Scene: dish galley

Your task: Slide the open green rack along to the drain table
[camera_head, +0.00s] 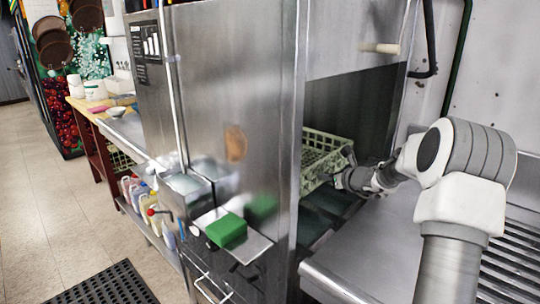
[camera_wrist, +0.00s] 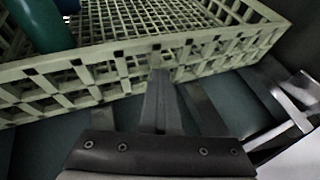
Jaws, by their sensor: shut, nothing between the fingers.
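The pale green open rack (camera_head: 325,160) sits in the opening of the steel dish machine, partly hidden by the machine's side panel. In the wrist view its lattice near wall (camera_wrist: 110,75) runs across the picture. A dark green cylindrical item (camera_wrist: 40,25) stands in the rack. My gripper (camera_head: 342,180) is at the rack's right-hand end. In the wrist view its fingers (camera_wrist: 158,80) are shut, empty, and point at the outside of the rack wall; whether they touch is unclear. A metal table (camera_head: 127,128) lies beyond the machine to the left; a ribbed one (camera_head: 515,255) is at right.
The steel dish machine (camera_head: 235,110) encloses the rack's path on the near side. A green sponge-like block (camera_head: 227,230) lies on a small shelf on its front. Bottles (camera_head: 140,200) stand under the left table. A bowl (camera_head: 116,111) sits on that table.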

